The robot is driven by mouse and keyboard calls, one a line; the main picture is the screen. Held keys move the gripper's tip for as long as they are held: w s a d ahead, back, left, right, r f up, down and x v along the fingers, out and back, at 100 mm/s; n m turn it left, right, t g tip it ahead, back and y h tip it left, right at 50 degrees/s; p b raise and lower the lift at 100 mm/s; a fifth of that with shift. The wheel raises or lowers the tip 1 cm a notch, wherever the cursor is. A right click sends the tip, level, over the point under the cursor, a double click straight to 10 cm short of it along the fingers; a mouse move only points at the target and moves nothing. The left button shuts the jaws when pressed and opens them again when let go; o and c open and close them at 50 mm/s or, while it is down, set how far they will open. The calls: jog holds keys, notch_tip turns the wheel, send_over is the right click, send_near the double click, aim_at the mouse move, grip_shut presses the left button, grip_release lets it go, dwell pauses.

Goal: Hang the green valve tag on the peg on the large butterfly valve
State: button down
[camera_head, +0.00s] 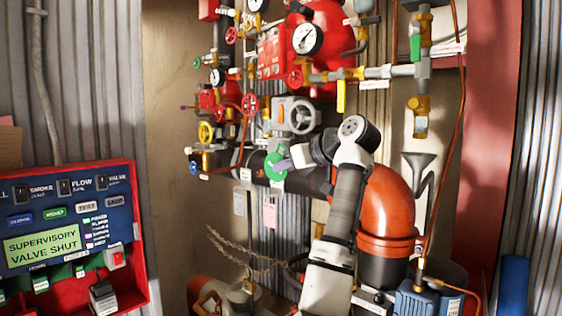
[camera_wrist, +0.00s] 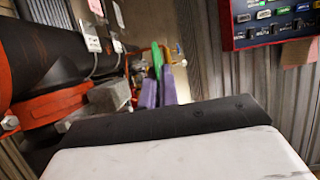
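My gripper (camera_head: 282,164) reaches left from the arm in the middle of the head view. Its purple fingers are closed on the green valve tag (camera_head: 275,169), a round green disc held in front of the large black pipe. In the wrist view, the tag (camera_wrist: 157,60) shows as a narrow green strip at the tips of the purple fingers (camera_wrist: 158,80), seen nearly edge-on. The large butterfly valve has a grey handwheel (camera_head: 298,115), just above and right of the tag. I cannot make out the peg; it is too small or hidden.
A red and blue alarm panel (camera_head: 70,235) stands at the left. The large black pipe (camera_head: 312,180) and orange elbow (camera_head: 388,207) lie behind my arm. Paper tags (camera_head: 270,214) hang below the pipe.

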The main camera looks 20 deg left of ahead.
jog(key=w+p, duration=0.1)
jog(key=w+d+p, duration=0.1)
jog(key=w+p, duration=0.1)
jog(key=shift+f, duration=0.15)
dwell(0.4)
jog(key=shift+w+d, duration=0.1)
jog(key=shift+w+d, duration=0.35)
jog(key=shift+w, duration=0.5)
dwell(1.6)
jog(key=shift+w+d, duration=0.1)
jog(key=shift+w, duration=0.2)
jog(key=shift+w+d, duration=0.1)
jog(key=shift+w, duration=0.2)
dwell(0.4)
jog(key=shift+w+d, duration=0.1)
jog(key=shift+w, duration=0.15)
jog(key=shift+w+d+f, duration=0.1)
jog(key=shift+w+d, duration=0.05)
jog(key=shift+w, duration=0.25)
dwell(0.5)
